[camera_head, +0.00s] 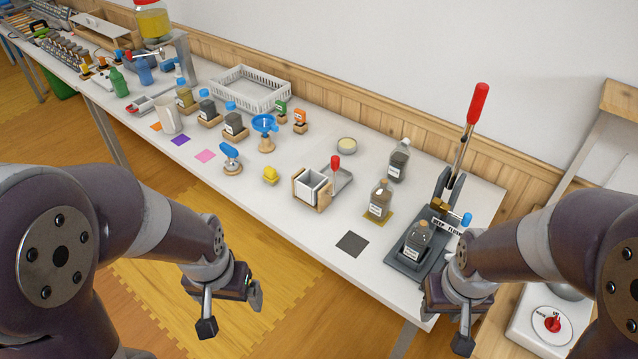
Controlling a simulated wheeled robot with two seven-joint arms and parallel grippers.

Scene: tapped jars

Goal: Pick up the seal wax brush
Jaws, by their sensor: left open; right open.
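A small red-handled tool (335,162), which looks like the seal wax brush, stands upright at a wood-framed metal box (311,184) and a shallow grey tray (343,178) in the middle of the table. Its lower end is hidden behind the box's edge, so I cannot tell whether it stands in the box or the tray. My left gripper (232,310) is open and empty, in front of the table's near edge, left of and well short of the brush. My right gripper (446,326) is open and empty near the table's front right corner, beside the press.
A press (434,229) with a tall red-handled lever holds a jar (418,238). The white table (290,220) is clear in front of the box.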

